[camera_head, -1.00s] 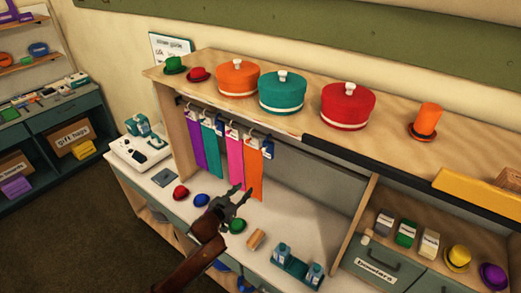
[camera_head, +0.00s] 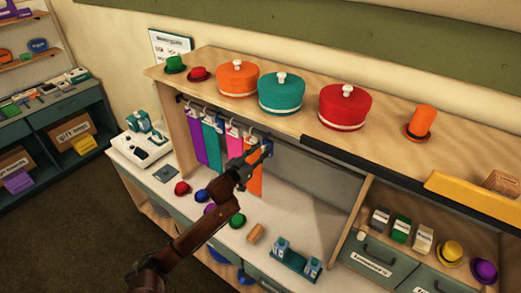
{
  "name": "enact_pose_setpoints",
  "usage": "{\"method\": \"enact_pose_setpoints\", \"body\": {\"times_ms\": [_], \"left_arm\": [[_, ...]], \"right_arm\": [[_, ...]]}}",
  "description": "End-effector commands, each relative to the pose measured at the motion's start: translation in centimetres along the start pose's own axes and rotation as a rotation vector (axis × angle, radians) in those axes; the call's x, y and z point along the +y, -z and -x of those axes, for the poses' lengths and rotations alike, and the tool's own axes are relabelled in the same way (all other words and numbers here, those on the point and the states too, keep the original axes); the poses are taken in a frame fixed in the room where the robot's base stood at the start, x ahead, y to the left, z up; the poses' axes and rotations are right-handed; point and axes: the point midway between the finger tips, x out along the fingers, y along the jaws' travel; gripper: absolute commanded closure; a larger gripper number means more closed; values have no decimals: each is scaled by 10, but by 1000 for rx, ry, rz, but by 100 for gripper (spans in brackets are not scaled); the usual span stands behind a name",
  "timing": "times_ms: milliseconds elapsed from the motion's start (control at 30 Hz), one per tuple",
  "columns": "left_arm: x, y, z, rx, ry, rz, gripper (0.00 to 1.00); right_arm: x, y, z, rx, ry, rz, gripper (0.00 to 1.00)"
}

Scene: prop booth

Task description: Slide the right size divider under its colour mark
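Coloured strips hang from a rail under the shelf: purple (camera_head: 193,135), teal (camera_head: 211,145), pink (camera_head: 234,143) and orange (camera_head: 255,181). Small white and blue tags sit at their tops; I cannot tell which is a size divider or a colour mark. My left gripper (camera_head: 264,154) is raised in front of the top of the orange strip, beside a small blue tag. Its fingers overlap that area, so whether they touch or grip anything is unclear. The arm hides part of the pink strip. My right gripper is not in view.
Hats, including a teal one (camera_head: 281,94) and a red one (camera_head: 345,107), stand on the shelf above. Small coloured balls or caps, a wooden block (camera_head: 256,233) and a teal holder (camera_head: 290,262) are on the white counter. Small boxes stand at right.

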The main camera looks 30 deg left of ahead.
Motion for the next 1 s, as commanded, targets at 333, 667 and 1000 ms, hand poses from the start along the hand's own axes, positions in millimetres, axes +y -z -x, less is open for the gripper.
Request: {"method": "enact_pose_setpoints", "body": {"times_ms": [333, 667, 1000], "left_arm": [[0, 0, 0, 0, 0, 0, 78], [0, 0, 0, 0, 0, 0, 100], [0, 0, 0, 0, 0, 0, 100]], "right_arm": [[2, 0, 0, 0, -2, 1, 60], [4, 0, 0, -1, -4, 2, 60], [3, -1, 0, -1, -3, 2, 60]]}}
